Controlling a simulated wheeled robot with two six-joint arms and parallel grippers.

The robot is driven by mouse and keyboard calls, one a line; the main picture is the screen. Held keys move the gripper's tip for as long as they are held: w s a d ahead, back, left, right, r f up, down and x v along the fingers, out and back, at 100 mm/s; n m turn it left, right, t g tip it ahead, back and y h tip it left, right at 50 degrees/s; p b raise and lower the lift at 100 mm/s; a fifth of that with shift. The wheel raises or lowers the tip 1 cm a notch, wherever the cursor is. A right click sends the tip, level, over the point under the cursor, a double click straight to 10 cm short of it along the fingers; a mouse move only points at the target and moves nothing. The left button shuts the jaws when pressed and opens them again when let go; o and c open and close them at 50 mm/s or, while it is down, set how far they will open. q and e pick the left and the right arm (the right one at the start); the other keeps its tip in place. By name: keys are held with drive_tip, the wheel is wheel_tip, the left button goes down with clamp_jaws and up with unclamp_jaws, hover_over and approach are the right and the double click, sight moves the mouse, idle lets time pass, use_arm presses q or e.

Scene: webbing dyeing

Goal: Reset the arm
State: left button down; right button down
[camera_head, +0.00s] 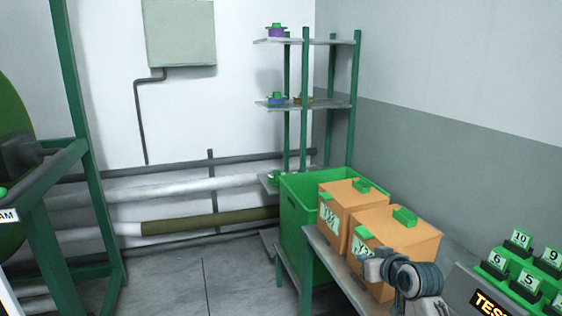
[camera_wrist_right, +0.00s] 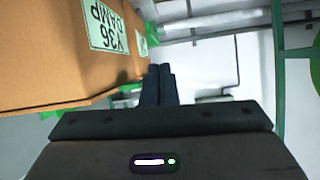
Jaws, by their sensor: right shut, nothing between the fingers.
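My right gripper (camera_head: 366,265) is in front of the nearer orange-brown box in the head view, at the lower right. In the right wrist view its two dark fingers (camera_wrist_right: 158,85) are together with nothing between them. My left gripper is not in view.
Two orange-brown boxes with green handles, the farther (camera_head: 349,195) and the nearer (camera_head: 399,232), stand on a grey table (camera_head: 325,244). A green bin (camera_head: 292,212) and a shelf rack (camera_head: 306,105) stand behind. The floor (camera_head: 200,283) left of the table is clear.

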drive_tip(key=s+d+f+g+h, duration=0.1)
drive_tip(key=s+f+g+h, duration=0.1)
drive_tip(key=s+f, duration=0.85)
drive_tip(key=s+d+f+g+h, duration=0.1)
drive_tip(key=s+f+g, duration=0.15)
drive_tip(key=s, duration=0.85)
drive_tip(key=s+d+f+m+g+h, duration=0.15)
drive_tip(key=s+f, duration=0.25)
drive_tip(key=s, duration=0.7)
drive_tip(key=s+d+f+g, duration=0.2)
drive_tip(key=s+f, duration=0.2)
drive_tip(key=s, duration=0.7)
wheel_tip(320, 180, down, 28)
drive_tip(key=d+g, duration=0.2)
drive_tip(key=s+d+f, duration=0.1)
drive_tip(key=s+f, duration=1.6)
drive_tip(key=f, duration=0.3)
drive_tip(key=shift+d+f+g, duration=0.2)
drive_tip(key=shift+d+g, duration=0.1)
drive_tip(key=shift+g, duration=0.1)
drive_tip(key=shift+m, duration=0.25)
